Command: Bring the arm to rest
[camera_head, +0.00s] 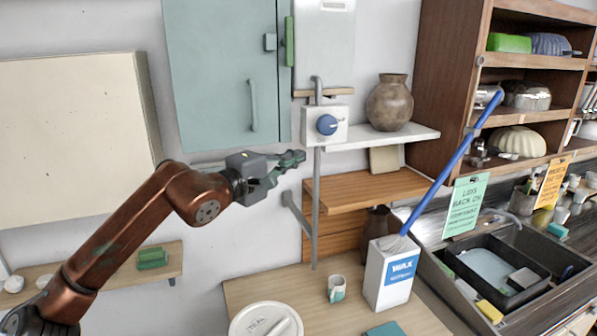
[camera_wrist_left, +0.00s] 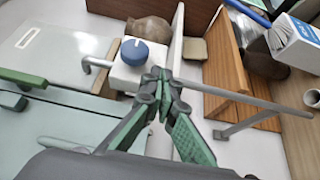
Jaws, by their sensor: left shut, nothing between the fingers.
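My left arm (camera_head: 135,232) comes in from the left in the head view, bent at the elbow. Its left gripper (camera_head: 290,160) is raised in the air in front of the wall, right of and below the teal cabinet door. The gripper's fingers are shut and empty; they also show in the left wrist view (camera_wrist_left: 165,82), with green pads. Past the fingertips in that view is a white box with a blue knob (camera_wrist_left: 134,52). My right gripper is in neither view.
The box with a blue knob (camera_head: 327,124) is on the wall beside a grey pipe (camera_head: 316,210). A shelf holds a brown vase (camera_head: 390,102). A teal cabinet (camera_head: 215,70) is behind.

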